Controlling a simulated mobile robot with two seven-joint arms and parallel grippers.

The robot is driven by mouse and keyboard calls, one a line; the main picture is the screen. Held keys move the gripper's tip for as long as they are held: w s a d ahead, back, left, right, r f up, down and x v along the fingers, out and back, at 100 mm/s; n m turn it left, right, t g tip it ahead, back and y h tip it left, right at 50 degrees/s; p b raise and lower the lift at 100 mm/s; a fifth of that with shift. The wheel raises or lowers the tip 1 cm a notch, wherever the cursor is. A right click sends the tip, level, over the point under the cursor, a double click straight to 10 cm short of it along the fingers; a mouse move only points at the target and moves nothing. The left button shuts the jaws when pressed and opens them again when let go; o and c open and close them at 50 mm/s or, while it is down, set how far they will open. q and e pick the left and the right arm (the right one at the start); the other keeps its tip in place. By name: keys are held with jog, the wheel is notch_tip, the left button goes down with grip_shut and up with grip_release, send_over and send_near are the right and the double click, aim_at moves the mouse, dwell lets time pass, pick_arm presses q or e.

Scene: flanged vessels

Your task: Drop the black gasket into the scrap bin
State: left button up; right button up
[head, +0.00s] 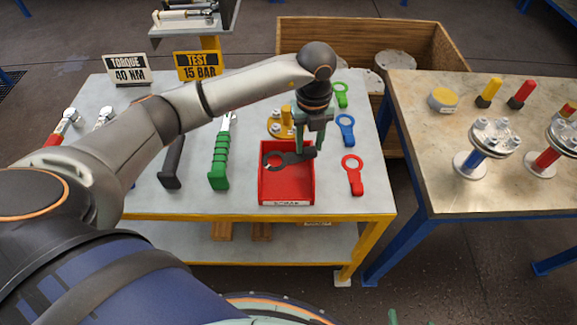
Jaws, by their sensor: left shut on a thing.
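The black gasket (275,161) is a flat ring with a tab. My left gripper (302,153) is shut on its tab and holds it above the red scrap bin (287,202). The ring end hangs over the bin's back left part. The bin is an open red tray with a label on its front, near the front edge of the table. Its visible floor looks empty.
Red (353,174), blue (346,129) and green (341,95) gaskets lie right of the bin. A green-handled tool (219,163) and a dark-handled tool (172,162) lie to its left. A yellow flanged piece (279,124) stands behind. A second table (450,130) holds flanged vessels.

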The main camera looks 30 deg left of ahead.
pick_arm(q)
jog(key=o, duration=1.2)
jog(key=shift+r, duration=0.15)
notch_tip(320, 180, up, 12)
jog(key=shift+r+b, duration=0.2)
jog(key=shift+b, duration=0.15)
